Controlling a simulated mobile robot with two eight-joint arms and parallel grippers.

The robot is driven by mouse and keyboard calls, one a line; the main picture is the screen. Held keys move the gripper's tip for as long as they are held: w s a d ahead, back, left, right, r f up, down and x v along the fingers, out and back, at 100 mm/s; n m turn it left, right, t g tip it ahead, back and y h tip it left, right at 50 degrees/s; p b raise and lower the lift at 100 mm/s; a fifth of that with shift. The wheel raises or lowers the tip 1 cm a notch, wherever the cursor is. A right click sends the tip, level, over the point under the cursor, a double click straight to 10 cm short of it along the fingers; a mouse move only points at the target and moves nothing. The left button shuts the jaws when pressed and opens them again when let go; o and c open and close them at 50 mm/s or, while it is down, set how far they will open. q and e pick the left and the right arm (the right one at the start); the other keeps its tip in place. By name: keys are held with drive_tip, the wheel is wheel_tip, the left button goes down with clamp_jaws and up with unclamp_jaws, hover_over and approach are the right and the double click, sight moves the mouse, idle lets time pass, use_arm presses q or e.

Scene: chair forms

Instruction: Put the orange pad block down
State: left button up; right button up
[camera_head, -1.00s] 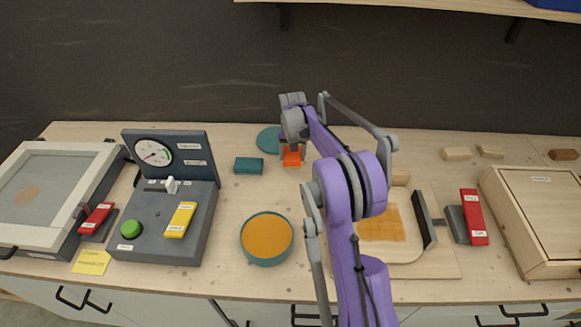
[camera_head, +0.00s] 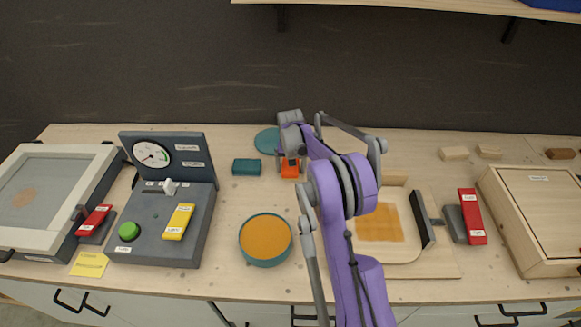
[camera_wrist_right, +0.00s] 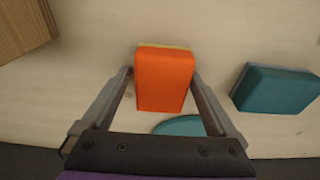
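The orange pad block (camera_head: 290,169) is below my right gripper (camera_head: 291,158) at the back middle of the worktop. In the right wrist view the block (camera_wrist_right: 165,80) lies between the two fingertips of the right gripper (camera_wrist_right: 164,75), which sit close against its sides. A thin yellowish layer shows along one edge of the block. It is at or very near the table surface; whether it touches is hard to tell. My left gripper is not in view.
A teal block (camera_head: 247,167) lies left of the orange block. A teal disc (camera_head: 267,139) lies just behind. A round orange-topped dish (camera_head: 265,238) stands nearer the front. The gauge box (camera_head: 165,215) is at left, and a board with an orange patch (camera_head: 430,268) at right.

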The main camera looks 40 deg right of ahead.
sight(290, 169)
drive_tip(key=shift+w+a, duration=0.1)
idle(0.4)
drive_tip(key=shift+r, duration=0.3)
wheel_tip(290, 169, up, 12)
drive_tip(key=s, duration=0.1)
drive_tip(key=s+a+r+n+t, duration=0.1)
drive_tip(key=s+a+r+n, duration=0.1)
drive_tip(key=s+a, duration=0.45)
drive_tip(key=s+a+r+n+t, duration=0.1)
drive_tip(key=s+a+r+n, duration=0.2)
drive_tip(key=a, duration=0.7)
drive_tip(key=s+a+f+n+t, duration=0.1)
drive_tip(key=s+a+f, duration=0.1)
drive_tip(key=s, duration=0.4)
drive_tip(key=s+a+f+n, duration=0.1)
drive_tip(key=s+a+f, duration=0.1)
drive_tip(key=s+a, duration=0.3)
drive_tip(key=s+a+f+n+t+y, duration=0.1)
drive_tip(key=s+a+f, duration=0.2)
drive_tip(key=s, duration=0.4)
drive_tip(key=shift+a+t, duration=0.3)
drive_tip(key=shift+a, duration=0.35)
drive_tip(key=shift+s, duration=0.15)
